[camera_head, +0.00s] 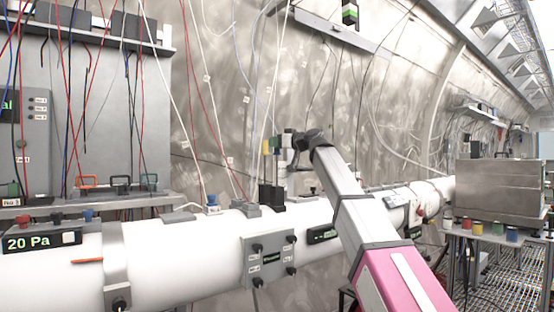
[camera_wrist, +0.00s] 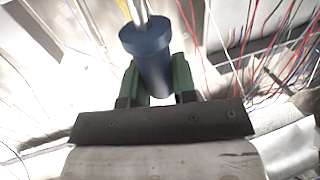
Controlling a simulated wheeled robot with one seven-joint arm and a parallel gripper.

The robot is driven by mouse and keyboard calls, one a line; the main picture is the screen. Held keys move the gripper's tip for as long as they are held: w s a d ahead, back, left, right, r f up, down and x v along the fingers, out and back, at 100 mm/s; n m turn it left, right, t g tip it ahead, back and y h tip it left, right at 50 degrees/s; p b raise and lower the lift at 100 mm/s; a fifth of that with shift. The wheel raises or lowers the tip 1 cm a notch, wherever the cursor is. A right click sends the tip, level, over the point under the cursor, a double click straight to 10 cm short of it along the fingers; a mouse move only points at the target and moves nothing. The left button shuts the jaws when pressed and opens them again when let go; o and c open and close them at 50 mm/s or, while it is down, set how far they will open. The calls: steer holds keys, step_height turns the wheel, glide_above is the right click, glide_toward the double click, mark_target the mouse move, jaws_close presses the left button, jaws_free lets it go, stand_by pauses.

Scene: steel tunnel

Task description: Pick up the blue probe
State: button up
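The blue probe (camera_wrist: 152,62) is a dark blue cylinder with a thin metal rod at its top end in the wrist view. My gripper (camera_wrist: 158,84) has green fingers, one close against each side of the probe's lower part, with no clear gap at either side. It looks shut on the probe. In the head view my gripper (camera_head: 276,146) is at the end of my pink and white arm, above the white pipe (camera_head: 180,262). It is small there, with yellow, green and blue patches, and the probe cannot be told apart.
Black upright pieces (camera_head: 271,193) stand on the pipe below my gripper. A panel with knobs (camera_head: 269,258) is on the pipe's front. Red, white and blue cables hang behind. A metal box (camera_head: 500,187) stands at right, with several coloured caps (camera_head: 478,228) in front of it.

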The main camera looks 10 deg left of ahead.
steer(key=shift+r, duration=0.15)
jaws_close()
step_height(320, 180, up, 10)
steer(key=shift+f, duration=0.1)
stand_by(0.5)
